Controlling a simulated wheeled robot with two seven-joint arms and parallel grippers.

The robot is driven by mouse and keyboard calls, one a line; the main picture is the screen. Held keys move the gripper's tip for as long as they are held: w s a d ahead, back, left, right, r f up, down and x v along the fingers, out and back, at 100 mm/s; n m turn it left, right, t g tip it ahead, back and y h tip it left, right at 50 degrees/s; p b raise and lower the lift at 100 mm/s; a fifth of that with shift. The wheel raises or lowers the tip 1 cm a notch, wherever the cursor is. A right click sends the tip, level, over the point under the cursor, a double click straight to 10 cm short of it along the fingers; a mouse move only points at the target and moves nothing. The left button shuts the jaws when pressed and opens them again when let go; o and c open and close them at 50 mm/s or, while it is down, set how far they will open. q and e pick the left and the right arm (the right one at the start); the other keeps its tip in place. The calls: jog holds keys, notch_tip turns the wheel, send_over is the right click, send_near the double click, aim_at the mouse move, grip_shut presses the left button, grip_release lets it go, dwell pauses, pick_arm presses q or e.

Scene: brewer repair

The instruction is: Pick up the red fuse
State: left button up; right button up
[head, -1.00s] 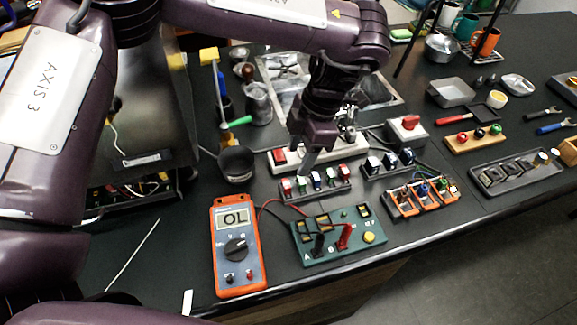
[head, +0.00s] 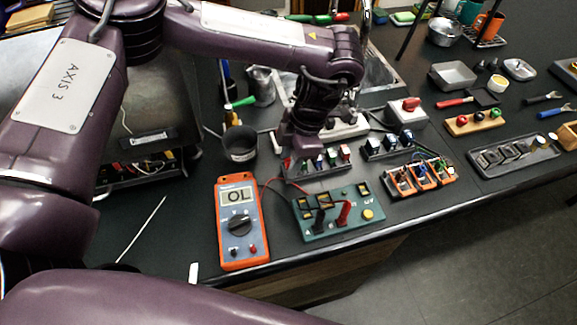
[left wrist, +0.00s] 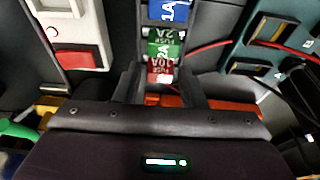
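The red fuse (head: 287,164) sits at the left end of a dark fuse rack (head: 322,172), in a row with green and blue fuses and another red one at the right end. In the left wrist view the red fuse (left wrist: 162,72), marked 10A, stands just in front of a green 2A fuse (left wrist: 165,47). My left gripper (head: 291,156) is down at the rack's left end. In the wrist view its two fingers (left wrist: 161,84) stand apart, one on each side of the red fuse. The fuse's lower part is hidden. My right gripper is out of view.
An orange multimeter (head: 239,222) reading OL and a green test board (head: 337,212) with probes lie in front of the rack. A black cup (head: 240,146) stands left. Another fuse block (head: 388,147) and a switch box (head: 406,113) are to the right.

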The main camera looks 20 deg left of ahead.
pick_arm(q)
jog(key=c, duration=0.7)
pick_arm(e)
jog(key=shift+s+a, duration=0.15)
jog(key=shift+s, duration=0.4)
pick_arm(q)
jog(key=shift+r, duration=0.1)
